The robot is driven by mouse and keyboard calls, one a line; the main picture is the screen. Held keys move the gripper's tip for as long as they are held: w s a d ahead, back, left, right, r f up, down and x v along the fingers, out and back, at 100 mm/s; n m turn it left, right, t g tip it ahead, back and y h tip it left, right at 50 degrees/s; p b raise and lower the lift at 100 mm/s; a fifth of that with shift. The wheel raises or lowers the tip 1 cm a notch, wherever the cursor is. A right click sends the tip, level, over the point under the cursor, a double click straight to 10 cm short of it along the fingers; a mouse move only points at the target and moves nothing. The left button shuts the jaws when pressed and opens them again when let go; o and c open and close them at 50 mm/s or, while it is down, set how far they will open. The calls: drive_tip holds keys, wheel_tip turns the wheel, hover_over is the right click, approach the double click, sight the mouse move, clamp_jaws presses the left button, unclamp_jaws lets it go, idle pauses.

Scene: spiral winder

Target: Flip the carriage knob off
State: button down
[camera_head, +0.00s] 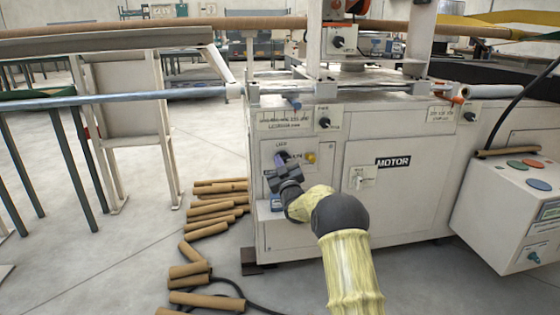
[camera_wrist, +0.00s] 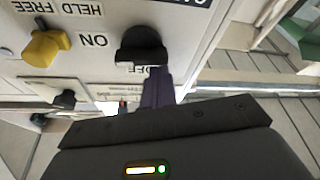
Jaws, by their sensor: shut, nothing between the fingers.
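A black knob (camera_wrist: 142,45) sits on the white panel in the wrist view, with upside-down "ON" lettering to its left and partly covered "OFF" lettering below. A cut-off dark label at the top edge seems to begin with "CA". My gripper (camera_wrist: 158,86) is shut and empty, its purple fingers right beside the knob's lower edge; I cannot tell whether they touch it. In the head view my gripper (camera_head: 287,163) is at the left panel of the machine and mostly hides this knob. Its setting is hard to read.
A yellow knob (camera_head: 310,157) marked "HELD FREE" is close to the right of my gripper. A "PWR" knob (camera_head: 323,122) is above. A "MOTOR" switch (camera_head: 362,178) is farther right. Several cardboard tubes (camera_head: 212,212) lie on the floor at left.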

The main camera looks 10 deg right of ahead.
drive_tip(key=shift+a+f+n+g+y+p, duration=0.15)
drive_tip(key=shift+n+g+y+p, duration=0.15)
drive_tip(key=shift+n, duration=0.65)
drive_tip(key=shift+d+f+n+g+y+p, duration=0.1)
drive_tip(key=shift+f+n+y+p, duration=0.2)
drive_tip(key=shift+n, duration=0.7)
drive_tip(key=shift+a+f+n+g+y+p, duration=0.15)
drive_tip(key=shift+n+y, duration=0.25)
drive_tip(key=shift+n, duration=0.55)
drive_tip(key=shift+d+n, duration=0.15)
drive_tip(key=shift+n, duration=0.25)
drive_tip(key=n, duration=0.1)
drive_tip(key=n+g+y+p, duration=0.1)
drive_tip(key=n, duration=0.1)
drive_tip(key=n+g, duration=0.1)
drive_tip(key=n, duration=0.1)
drive_tip(key=shift+d+f+p, duration=0.1)
drive_tip(key=shift+f+p, duration=0.2)
drive_tip(key=shift+f, duration=0.05)
drive_tip(key=a+b, duration=0.1)
drive_tip(key=a, duration=0.4)
drive_tip(key=d+r+p+v, duration=0.1)
drive_tip(key=p+v, duration=0.3)
drive_tip(key=v, duration=0.6)
drive_tip(key=shift+d, duration=0.2)
